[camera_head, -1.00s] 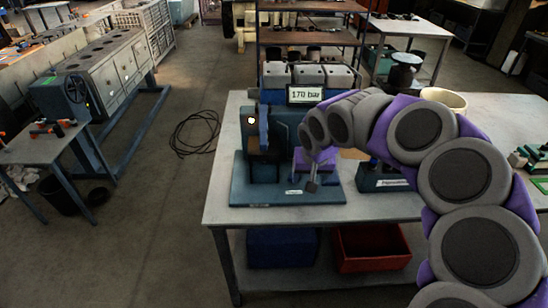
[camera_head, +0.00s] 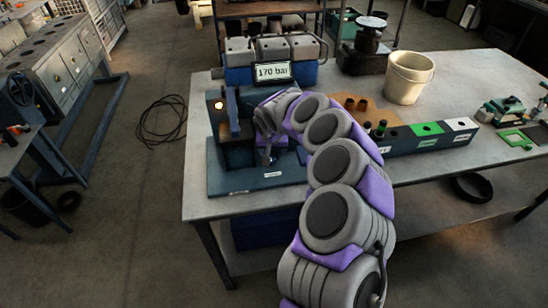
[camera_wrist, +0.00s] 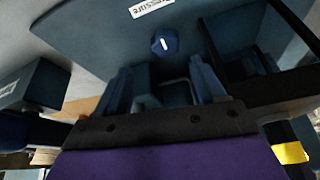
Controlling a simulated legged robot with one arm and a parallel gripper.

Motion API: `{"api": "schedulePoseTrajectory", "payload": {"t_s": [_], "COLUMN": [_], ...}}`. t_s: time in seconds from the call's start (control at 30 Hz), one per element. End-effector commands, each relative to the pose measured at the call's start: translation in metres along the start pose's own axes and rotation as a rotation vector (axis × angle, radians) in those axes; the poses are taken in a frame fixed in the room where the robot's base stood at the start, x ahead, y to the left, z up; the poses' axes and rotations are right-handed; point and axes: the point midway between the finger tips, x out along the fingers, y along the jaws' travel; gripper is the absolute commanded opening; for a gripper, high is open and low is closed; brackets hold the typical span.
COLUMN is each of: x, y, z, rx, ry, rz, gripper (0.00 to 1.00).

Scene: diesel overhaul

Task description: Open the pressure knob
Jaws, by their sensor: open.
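The pressure knob (camera_wrist: 164,42) is a small dark blue knob with a white mark, at upper middle in the wrist view. It stands on a blue-grey plate (camera_wrist: 95,35) beside a white label (camera_wrist: 151,7) partly reading "pressure". My gripper (camera_wrist: 160,86) is open and empty, its two fingers apart just below the knob in the picture and not visibly touching it. In the head view, the blue test stand (camera_head: 218,170) is on the table, with a display (camera_head: 272,72) reading "170 bar". My arm reaches over the stand. I cannot make out the knob there.
A dark upright frame (camera_wrist: 232,45) stands close to the right finger in the wrist view. On the table (camera_head: 440,90), a white bucket (camera_head: 409,77) and a row of labelled bins (camera_head: 403,142) lie to the right. A black cable (camera_head: 163,120) lies on the floor.

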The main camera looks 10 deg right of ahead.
Motion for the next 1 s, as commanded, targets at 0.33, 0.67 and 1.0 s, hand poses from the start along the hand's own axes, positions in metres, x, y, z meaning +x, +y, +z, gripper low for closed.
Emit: {"api": "schedulePoseTrajectory", "payload": {"t_s": [0.33, 0.67, 1.0], "x": [0.057, 0.075, 0.075], "y": [0.006, 0.004, 0.004], "z": [-0.002, -0.001, -0.002], "rx": [0.002, 0.000, 0.000], "ry": [-0.001, 0.001, 0.002], "rz": [-0.005, -0.005, -0.006], "gripper": [0.69, 0.69, 0.65]}}
